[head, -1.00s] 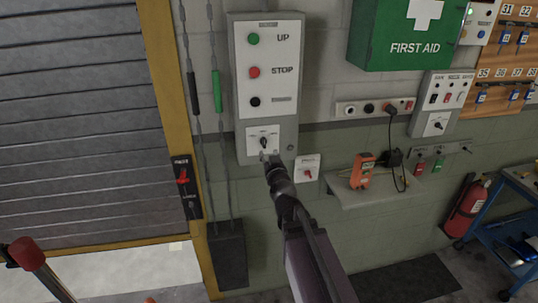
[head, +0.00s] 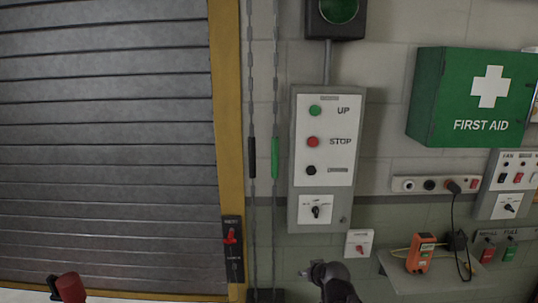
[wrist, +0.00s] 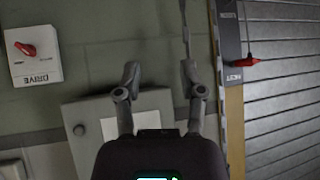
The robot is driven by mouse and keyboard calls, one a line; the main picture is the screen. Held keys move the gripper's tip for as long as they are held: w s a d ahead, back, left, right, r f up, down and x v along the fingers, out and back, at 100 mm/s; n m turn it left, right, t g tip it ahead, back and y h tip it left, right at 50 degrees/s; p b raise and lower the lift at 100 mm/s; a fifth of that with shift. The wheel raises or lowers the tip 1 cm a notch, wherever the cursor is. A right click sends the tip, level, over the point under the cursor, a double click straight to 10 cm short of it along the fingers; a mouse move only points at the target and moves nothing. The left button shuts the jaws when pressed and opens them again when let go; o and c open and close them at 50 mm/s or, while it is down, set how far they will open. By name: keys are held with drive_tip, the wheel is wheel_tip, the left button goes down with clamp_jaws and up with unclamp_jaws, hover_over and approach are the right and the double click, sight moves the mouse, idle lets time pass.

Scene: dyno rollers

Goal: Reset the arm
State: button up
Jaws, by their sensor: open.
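My gripper (head: 318,270) shows at the bottom of the head view, below the grey control box (head: 294,190) with its UP, STOP and black buttons. A black rotary selector (head: 316,211) sits on the white plate at the box's lower part. In the wrist view the two fingers of my gripper (wrist: 158,78) stand apart with nothing between them. The lower end of the control box (wrist: 80,118) shows behind the left finger, and the fingers appear clear of it. The selector is not visible in the wrist view.
A small white plate with a red switch (head: 359,246) is right of my gripper; it reads DRIVE in the wrist view (wrist: 30,52). A shelf (head: 440,276) holds an orange meter (head: 420,254). Chains and the roller door (head: 110,150) are to the left. A first aid box (head: 465,100) hangs right.

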drive_tip(key=s+d+f+m+g+h, duration=0.1)
drive_tip(key=s+d+f+g, duration=0.1)
drive_tip(key=s, duration=0.5)
drive_tip(key=s+d+f+m+g+h, duration=0.1)
drive_tip(key=s+d+f+g+h, duration=0.1)
drive_tip(key=s+f+g, duration=0.3)
drive_tip(key=s+g+b, duration=0.1)
drive_tip(key=s+g, duration=0.1)
drive_tip(key=shift+s+d+f, duration=0.15)
drive_tip(key=shift+s+d, duration=0.05)
drive_tip(key=shift+s, duration=0.15)
idle(1.1)
